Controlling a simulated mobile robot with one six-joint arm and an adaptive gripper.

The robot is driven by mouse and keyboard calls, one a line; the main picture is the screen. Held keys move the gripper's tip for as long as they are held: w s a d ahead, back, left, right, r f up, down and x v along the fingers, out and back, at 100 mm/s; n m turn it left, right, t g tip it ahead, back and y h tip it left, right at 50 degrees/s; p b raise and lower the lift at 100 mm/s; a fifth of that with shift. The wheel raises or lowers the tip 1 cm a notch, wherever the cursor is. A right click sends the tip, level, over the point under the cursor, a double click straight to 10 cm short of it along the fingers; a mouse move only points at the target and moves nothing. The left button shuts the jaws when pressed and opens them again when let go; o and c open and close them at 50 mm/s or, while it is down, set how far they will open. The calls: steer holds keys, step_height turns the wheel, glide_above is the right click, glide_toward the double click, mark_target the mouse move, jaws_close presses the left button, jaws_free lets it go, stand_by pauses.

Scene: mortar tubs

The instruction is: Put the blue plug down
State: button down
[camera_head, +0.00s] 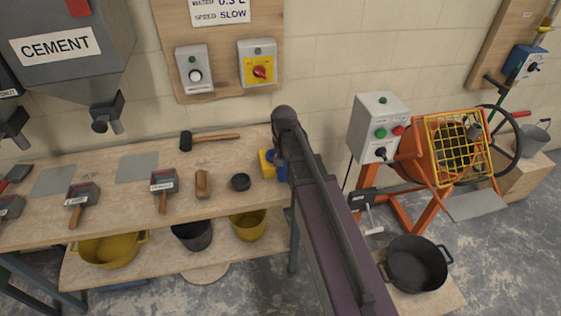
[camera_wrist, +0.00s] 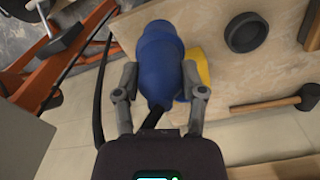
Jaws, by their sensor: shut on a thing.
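The blue plug (camera_wrist: 160,62) is a rounded blue body with a black cable end, held between the two fingers of my gripper (camera_wrist: 160,88) in the wrist view. In the head view the blue plug (camera_head: 281,171) shows partly behind my arm, at the right end of the wooden bench (camera_head: 225,195). My gripper is shut on it. A yellow thing (camera_wrist: 199,65) is right beside the plug in the wrist view, and it also shows on the bench in the head view (camera_head: 266,163). I cannot tell whether the plug touches the bench.
A black ring-shaped thing (camera_head: 240,182), a wooden block (camera_head: 203,184) and a mallet (camera_head: 211,138) lie on the bench to the left. An orange mixer (camera_head: 440,150) stands to the right with a black tub (camera_head: 416,264) before it. Bare bench lies between the mallet and ring.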

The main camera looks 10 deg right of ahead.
stand_by(0.3)
steer(key=shift+s+a+f, duration=0.15)
steer(key=shift+a+f, duration=0.1)
steer(key=shift+a, duration=0.15)
steer(key=s+a+f+b, duration=0.2)
steer(key=a, duration=0.3)
steer(key=s+a+f+b, duration=0.3)
steer(key=a, duration=0.3)
steer(key=shift+s+b, duration=0.2)
steer(key=shift+b, duration=0.1)
steer(key=shift+a, duration=0.1)
steer(key=w+a+f+b, duration=0.1)
steer(key=w+a, duration=0.1)
steer(key=w, duration=1.2)
steer(key=shift+w+a+f, duration=0.2)
steer(key=shift+w+a, duration=0.05)
steer(key=shift+a, duration=0.05)
